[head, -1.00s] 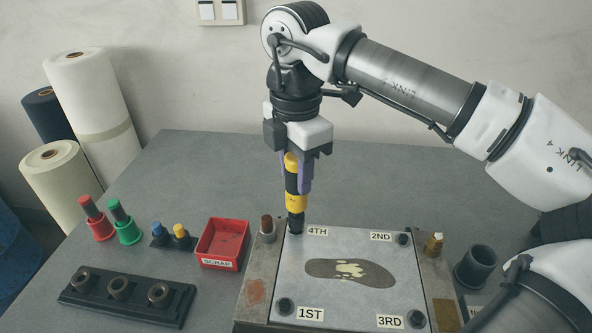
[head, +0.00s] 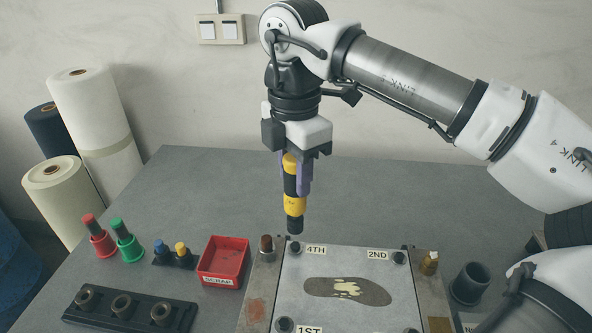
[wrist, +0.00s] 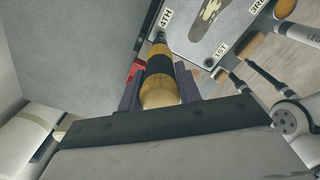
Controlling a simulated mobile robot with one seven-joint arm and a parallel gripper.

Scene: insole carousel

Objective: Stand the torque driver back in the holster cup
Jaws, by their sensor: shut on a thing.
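The torque driver (head: 294,205) is yellow and black and hangs upright, tip down, in my gripper (head: 297,178). The purple fingers are shut on its upper body. Its dark tip is just above the bolt at the 4TH corner of the metal plate (head: 325,262), apart from it. In the wrist view the driver (wrist: 160,75) sits between the two fingers (wrist: 160,88). A dark round cup (head: 470,284), open at the top, stands at the right of the plate; it looks like the holster cup, and it is empty as far as I see.
A red SCRAP tray (head: 223,283), a black block with several rings (head: 122,306), and red (head: 100,240) and green (head: 126,242) holders stand left of the plate. A brass piece (head: 429,263) stands between plate and cup. The grey table behind the plate is clear.

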